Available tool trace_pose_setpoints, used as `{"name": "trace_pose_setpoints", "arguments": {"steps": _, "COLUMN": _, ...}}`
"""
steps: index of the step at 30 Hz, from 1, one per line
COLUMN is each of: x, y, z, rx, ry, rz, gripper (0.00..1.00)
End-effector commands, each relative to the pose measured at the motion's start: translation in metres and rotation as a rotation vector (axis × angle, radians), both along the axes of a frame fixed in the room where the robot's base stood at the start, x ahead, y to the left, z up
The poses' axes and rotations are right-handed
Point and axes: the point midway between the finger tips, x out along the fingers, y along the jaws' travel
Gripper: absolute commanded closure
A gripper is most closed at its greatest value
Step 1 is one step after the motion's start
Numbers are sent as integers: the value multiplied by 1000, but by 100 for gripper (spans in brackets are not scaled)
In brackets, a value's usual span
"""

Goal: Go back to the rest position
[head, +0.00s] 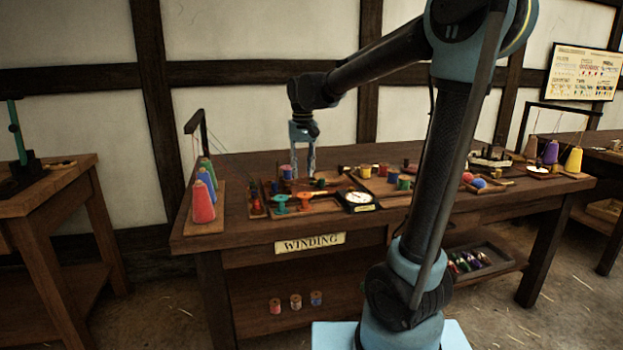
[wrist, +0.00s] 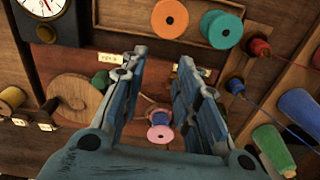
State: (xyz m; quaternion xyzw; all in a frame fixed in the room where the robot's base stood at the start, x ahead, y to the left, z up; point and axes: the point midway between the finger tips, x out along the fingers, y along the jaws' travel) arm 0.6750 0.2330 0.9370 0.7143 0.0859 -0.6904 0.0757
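My gripper (head: 301,170) hangs over the left part of the winding bench (head: 350,226), fingers pointing down. In the wrist view my gripper (wrist: 155,75) has its two fingers spread apart, with nothing held between them. A spool with blue thread and pink ends (wrist: 160,131) shows between and beyond the fingers, and I cannot tell how far below them it is. An orange spool (wrist: 170,18) and a teal spool (wrist: 221,30) lie in a tray close by.
A dial clock (head: 358,198) stands at the bench's front edge. Red, green and blue cones (head: 204,205) stand at the left end, with a dark thread frame (head: 198,122) behind. Yellow and purple cones (head: 573,160) stand at the right end. Another table (head: 45,190) is at left.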

Motion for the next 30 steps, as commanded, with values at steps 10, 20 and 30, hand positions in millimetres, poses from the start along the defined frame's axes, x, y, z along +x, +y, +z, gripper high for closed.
{"name": "trace_pose_setpoints", "arguments": {"steps": 10, "x": -64, "y": -97, "z": -21, "rx": 13, "ry": -42, "rz": -61, "gripper": 71}}
{"name": "trace_pose_setpoints", "arguments": {"steps": 20, "x": -131, "y": -164, "z": -61, "rx": 18, "ry": -85, "rz": -117, "gripper": 71}}
{"name": "trace_pose_setpoints", "arguments": {"steps": 30, "x": -200, "y": -211, "z": -121, "rx": 13, "ry": -129, "rz": -172, "gripper": 71}}
